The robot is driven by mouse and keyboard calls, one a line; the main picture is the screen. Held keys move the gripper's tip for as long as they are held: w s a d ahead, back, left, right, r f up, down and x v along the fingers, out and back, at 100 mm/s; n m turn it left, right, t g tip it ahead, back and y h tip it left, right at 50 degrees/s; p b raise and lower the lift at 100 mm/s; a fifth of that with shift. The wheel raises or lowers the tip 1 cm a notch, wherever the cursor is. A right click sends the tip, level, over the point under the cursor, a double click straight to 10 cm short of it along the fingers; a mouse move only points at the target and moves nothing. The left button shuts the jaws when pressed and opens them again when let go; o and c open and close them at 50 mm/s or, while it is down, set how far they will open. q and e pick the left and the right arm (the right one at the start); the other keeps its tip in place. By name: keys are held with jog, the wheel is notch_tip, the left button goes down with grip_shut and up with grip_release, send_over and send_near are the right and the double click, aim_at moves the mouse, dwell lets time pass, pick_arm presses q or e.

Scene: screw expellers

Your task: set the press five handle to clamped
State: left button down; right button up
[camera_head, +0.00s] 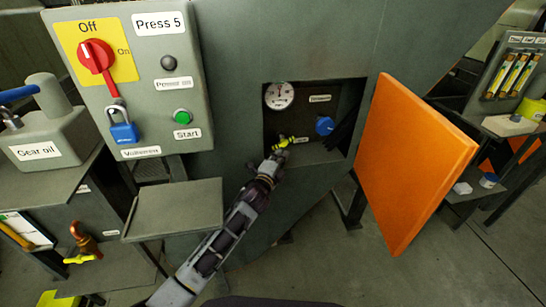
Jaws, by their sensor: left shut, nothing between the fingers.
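The Press 5 panel has a recess (310,84) in its dark green body, with a round gauge (279,95), a blue knob (324,125) and a small yellow handle (284,142) inside. The small labels there are too small to read, so I cannot tell the handle's setting. My left gripper (275,160) is shut and empty at the recess's lower left edge, just below the yellow handle. It hides the handle's lower part, and I cannot tell whether they touch. My right gripper is not in view.
An open orange door (412,160) stands right of the recess. A grey shelf (177,209) juts out below.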

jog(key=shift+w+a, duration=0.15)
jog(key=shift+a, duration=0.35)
pick_arm(q)
jog(key=shift+r, duration=0.1)
